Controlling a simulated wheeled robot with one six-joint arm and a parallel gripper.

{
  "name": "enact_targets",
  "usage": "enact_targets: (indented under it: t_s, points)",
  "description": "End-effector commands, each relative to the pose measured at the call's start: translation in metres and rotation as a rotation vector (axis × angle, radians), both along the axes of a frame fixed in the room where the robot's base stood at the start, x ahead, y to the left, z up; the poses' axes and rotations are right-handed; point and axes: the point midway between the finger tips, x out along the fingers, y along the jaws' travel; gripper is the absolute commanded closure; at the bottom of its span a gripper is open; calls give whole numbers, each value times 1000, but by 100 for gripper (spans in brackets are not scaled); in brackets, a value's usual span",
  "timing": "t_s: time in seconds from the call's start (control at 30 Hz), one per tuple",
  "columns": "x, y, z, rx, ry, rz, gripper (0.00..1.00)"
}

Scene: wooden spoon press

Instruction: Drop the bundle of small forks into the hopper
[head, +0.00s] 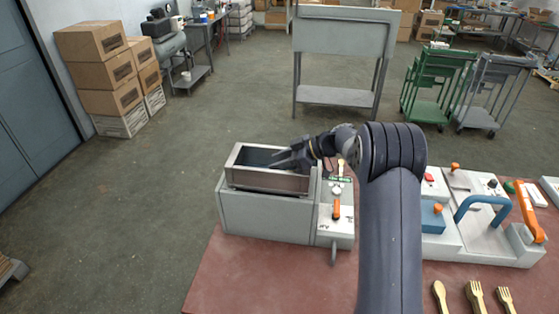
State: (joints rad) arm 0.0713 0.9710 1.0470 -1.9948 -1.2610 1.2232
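The hopper (268,181) is an open-topped grey metal box on a grey machine body at the left of the red-brown table. My gripper (277,159) is over the hopper's opening, its dark fingers pointing left. The fingers are small and dark against the dark inside of the hopper, so I cannot tell whether they are apart or shut. No bundle of small forks shows clearly in or below the fingers. Two wooden forks, one larger (476,296) and one smaller (505,298), lie at the table's lower right. The hopper's floor is hidden.
An orange-handled control panel (336,212) adjoins the hopper. A press with a blue handle (482,210) and an orange lever (529,212) stands at the right. A wooden spoon (440,297) lies beside the forks. The table's front left (250,280) is clear.

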Motion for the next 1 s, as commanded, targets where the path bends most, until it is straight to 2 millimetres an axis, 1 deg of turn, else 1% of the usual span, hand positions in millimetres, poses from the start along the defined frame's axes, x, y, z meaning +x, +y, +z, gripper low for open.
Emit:
enact_targets:
  t_s: [0.1, 0.2, 0.5, 0.7, 0.83, 1.0]
  points:
    - [0, 0, 3, 0, -2, 0, 65]
    - [0, -1, 13, -1, -5, -1, 65]
    - [-11, -60, 44, -1, -3, -4, 65]
    - [-17, -90, 61, 0, -2, -2, 65]
    - [-19, -100, 68, 0, -1, -2, 65]
    - [-20, -104, 71, 0, 0, 0, 65]
